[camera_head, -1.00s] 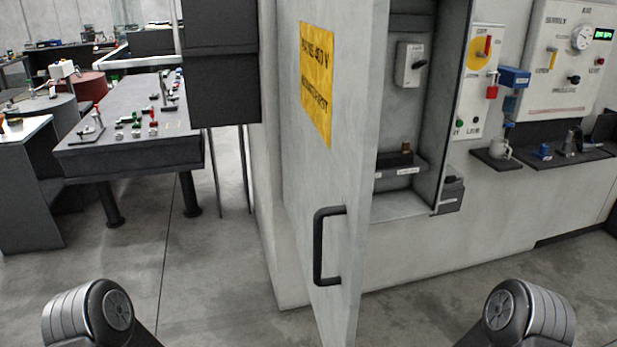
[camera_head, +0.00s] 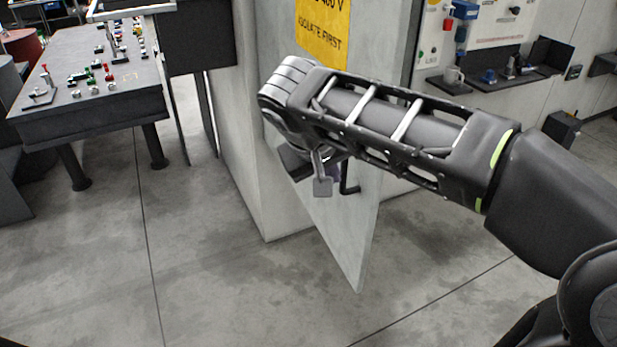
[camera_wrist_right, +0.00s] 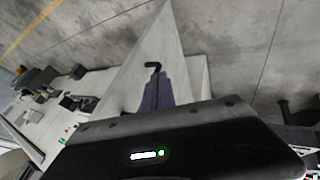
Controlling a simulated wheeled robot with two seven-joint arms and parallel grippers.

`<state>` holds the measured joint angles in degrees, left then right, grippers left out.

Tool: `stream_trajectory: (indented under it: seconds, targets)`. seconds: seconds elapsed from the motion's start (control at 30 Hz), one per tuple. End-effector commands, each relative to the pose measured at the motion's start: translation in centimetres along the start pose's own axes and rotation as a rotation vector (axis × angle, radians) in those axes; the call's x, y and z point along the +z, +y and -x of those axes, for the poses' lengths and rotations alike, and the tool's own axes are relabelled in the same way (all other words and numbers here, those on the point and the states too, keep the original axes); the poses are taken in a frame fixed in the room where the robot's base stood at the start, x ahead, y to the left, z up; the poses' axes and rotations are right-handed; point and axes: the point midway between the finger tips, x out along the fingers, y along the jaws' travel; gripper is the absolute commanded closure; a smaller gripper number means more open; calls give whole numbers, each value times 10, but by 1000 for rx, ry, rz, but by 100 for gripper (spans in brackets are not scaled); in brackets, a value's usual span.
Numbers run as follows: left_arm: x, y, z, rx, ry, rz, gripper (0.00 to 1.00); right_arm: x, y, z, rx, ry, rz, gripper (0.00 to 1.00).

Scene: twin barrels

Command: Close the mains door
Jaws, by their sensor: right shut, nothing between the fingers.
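The mains door (camera_head: 345,240) is a pale grey panel with a yellow warning sign (camera_head: 322,30). It stands open, its free edge jutting toward me. Its black handle (camera_head: 349,188) is mostly hidden behind my right arm; the lower end shows. My right gripper (camera_head: 333,172) is at the door's face beside the handle, partly hidden by my wrist. In the right wrist view the shut purple fingers (camera_wrist_right: 156,88) point along the door (camera_wrist_right: 150,45), close to the end of the handle (camera_wrist_right: 153,66). I cannot tell whether they touch it. My left gripper is not in view.
A dark table (camera_head: 85,110) with small parts stands at the left. A shelf (camera_head: 490,85) with a mug (camera_head: 453,76) runs along the wall at the right. A dark box (camera_head: 563,130) sits below it. The floor before the door is clear.

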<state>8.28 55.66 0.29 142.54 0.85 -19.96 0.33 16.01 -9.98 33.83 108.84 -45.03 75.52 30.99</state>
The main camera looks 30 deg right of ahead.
Motion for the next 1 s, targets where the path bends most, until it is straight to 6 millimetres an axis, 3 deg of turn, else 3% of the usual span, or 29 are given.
stream_trajectory:
  seconds: [0.03, 0.13, 0.5, 0.77, 1.0]
  targets:
    - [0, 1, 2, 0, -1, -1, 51, -1, 17, 17, 43, 13, -30, 100]
    - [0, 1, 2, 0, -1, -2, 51, 2, 32, 33, 89, 21, -58, 100]
    - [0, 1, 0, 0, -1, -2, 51, 2, 32, 32, 93, 20, -59, 100]
    - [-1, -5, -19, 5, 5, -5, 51, 4, 31, 9, 91, 20, -57, 100]
    - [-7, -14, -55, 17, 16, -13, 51, 5, 33, -34, 91, 20, -58, 100]
